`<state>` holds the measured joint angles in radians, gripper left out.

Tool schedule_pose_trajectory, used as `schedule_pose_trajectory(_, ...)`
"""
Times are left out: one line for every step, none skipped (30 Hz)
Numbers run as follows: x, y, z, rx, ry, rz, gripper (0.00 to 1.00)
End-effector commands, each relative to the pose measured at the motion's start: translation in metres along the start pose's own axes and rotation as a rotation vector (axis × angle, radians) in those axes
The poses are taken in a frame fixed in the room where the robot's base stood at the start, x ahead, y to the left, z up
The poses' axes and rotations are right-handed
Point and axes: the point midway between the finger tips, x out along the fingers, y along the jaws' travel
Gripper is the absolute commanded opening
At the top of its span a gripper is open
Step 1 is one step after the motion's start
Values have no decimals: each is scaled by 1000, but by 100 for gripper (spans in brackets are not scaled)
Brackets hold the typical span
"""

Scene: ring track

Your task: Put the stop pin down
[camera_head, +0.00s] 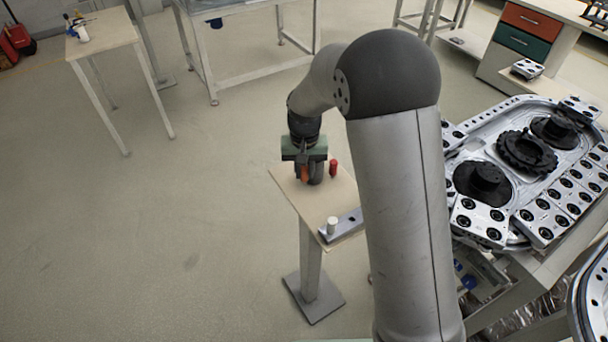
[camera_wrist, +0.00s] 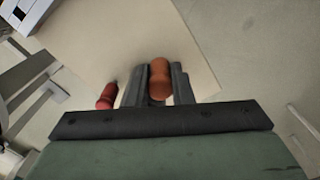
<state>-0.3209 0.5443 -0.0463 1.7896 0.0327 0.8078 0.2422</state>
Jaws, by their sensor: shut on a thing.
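The stop pin, an orange rounded piece with a narrowed waist, is between my gripper's fingers in the wrist view (camera_wrist: 160,78). A bit of its orange shows in the head view (camera_head: 305,174). My gripper (camera_head: 309,178) is shut on it, pointing down over the far end of a small pale table (camera_head: 335,197). The table top also shows behind the fingers in the wrist view (camera_wrist: 195,50). I cannot tell whether the pin touches the table.
A red cylindrical piece (camera_head: 333,168) stands close beside my gripper, also in the wrist view (camera_wrist: 107,97). A grey metal plate (camera_head: 347,224) and a white cylinder (camera_head: 332,225) are at the table's near end. The ring track (camera_head: 470,150) with black hubs is at right.

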Motion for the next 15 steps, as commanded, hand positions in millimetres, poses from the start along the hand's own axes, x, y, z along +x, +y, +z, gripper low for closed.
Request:
schedule_pose_trajectory(3,-1,-2,0,-2,0,0)
schedule_pose_trajectory(6,-2,-4,0,-3,1,0)
schedule_pose_trajectory(12,-1,-3,0,-5,1,0)
schedule_pose_trajectory(17,-1,-3,0,-4,1,0)
schedule_pose_trajectory(22,-1,-3,0,-5,1,0)
schedule_pose_trajectory(28,-1,-3,0,-5,1,0)
schedule_pose_trajectory(31,-1,-3,0,-3,0,0)
schedule_pose_trajectory(33,-1,-3,0,-3,0,0)
schedule_pose_trajectory(35,-1,-3,0,-2,0,0)
schedule_pose_trajectory(35,-1,-3,0,-1,0,0)
schedule_pose_trajectory(35,-1,-3,0,0,0,0)
schedule_pose_trajectory(35,-2,-3,0,0,0,0)
schedule_pose_trajectory(35,-1,-3,0,0,0,0)
schedule_pose_trajectory(35,-1,-3,0,0,0,0)
schedule_pose_trajectory(35,-1,-3,0,0,0,0)
